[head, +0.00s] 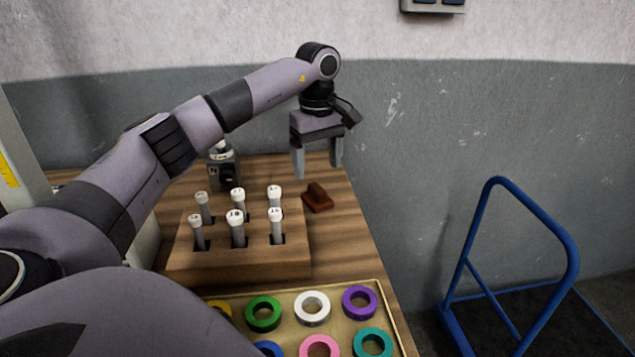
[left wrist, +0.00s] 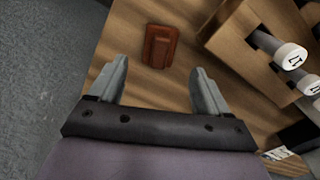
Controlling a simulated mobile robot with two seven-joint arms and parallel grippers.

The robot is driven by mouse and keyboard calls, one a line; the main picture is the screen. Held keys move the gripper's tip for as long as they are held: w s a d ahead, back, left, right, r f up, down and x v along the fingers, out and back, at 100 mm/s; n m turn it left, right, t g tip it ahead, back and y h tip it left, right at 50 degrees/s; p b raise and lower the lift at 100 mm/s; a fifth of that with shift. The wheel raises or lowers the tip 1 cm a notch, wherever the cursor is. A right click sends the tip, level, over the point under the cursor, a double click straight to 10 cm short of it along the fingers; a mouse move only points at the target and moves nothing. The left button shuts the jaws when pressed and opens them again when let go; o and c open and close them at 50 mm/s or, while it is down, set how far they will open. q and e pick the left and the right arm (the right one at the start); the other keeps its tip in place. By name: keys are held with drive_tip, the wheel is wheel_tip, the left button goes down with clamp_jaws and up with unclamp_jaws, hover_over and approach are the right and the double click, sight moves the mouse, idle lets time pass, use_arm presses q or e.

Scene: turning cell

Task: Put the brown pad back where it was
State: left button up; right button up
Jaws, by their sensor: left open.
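The brown pad (head: 317,198) lies on the wooden bench top, to the right of the wooden block with the white-capped pins. It has a flat base with a raised ridge on top. In the left wrist view the pad (left wrist: 159,46) lies ahead of the fingertips, between their lines and apart from both. My left gripper (head: 318,170) is open and empty, pointing down above the bench, behind and above the pad. Its two fingers also show in the left wrist view (left wrist: 159,75). My right gripper is not in view.
A wooden block (head: 240,262) holds several white-capped pins close to the pad's left. A dark grey device (head: 224,170) stands behind it. A tray (head: 396,312) of coloured rings is in front. A blue rail (head: 470,225) stands right of the bench. Bare wood surrounds the pad.

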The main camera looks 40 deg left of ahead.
sight(318, 188)
use_arm(q)
drive_tip(key=shift+r, duration=2.4)
drive_tip(key=shift+d+f, duration=0.1)
